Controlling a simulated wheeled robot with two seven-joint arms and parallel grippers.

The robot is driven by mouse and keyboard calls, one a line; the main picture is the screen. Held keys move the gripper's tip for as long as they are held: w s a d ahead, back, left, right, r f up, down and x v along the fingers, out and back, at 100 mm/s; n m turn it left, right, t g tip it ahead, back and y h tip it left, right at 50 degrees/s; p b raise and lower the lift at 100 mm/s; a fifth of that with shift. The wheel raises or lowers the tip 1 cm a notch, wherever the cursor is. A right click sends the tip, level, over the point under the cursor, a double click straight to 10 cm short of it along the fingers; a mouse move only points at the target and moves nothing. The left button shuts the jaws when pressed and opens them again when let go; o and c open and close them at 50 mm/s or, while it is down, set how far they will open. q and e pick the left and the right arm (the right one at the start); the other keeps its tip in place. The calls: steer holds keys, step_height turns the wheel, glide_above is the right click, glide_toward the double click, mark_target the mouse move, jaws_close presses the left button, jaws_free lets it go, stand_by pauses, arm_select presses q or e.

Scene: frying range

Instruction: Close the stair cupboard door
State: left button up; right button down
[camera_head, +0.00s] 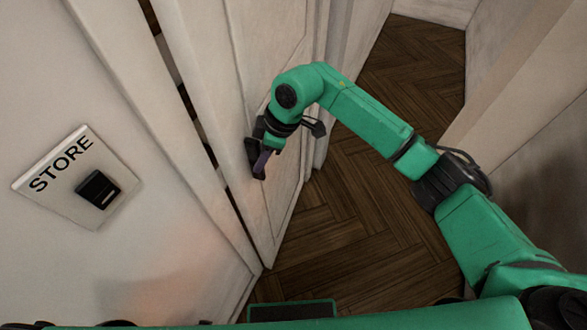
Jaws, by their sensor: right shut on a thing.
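The white panelled cupboard door (245,60) stands left of centre in the head view. A dark gap shows between its edge and the white frame (195,95) on its left, so it is slightly ajar. My right gripper (260,168) is at the door's left edge, around mid-height, shut on what looks like the door's handle. The handle itself is mostly hidden by the fingers. My right arm reaches in from the lower right. My left gripper does not show.
A sign reading STORE (75,170) with a black switch (97,189) is on the white wall at left. Dark herringbone wood floor (350,225) lies clear right of the door. A pale wall or post (520,90) stands at the right, near my right arm.

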steer(key=w+a, duration=0.2)
steer(key=a, duration=0.4)
steer(key=shift+r+b, duration=0.2)
steer(key=shift+b, duration=0.2)
steer(key=shift+w+a, duration=0.1)
steer(key=c, duration=0.8)
jaws_free()
steer(key=shift+a, duration=0.1)
steer(key=shift+o, duration=0.2)
steer(key=shift+r, duration=0.1)
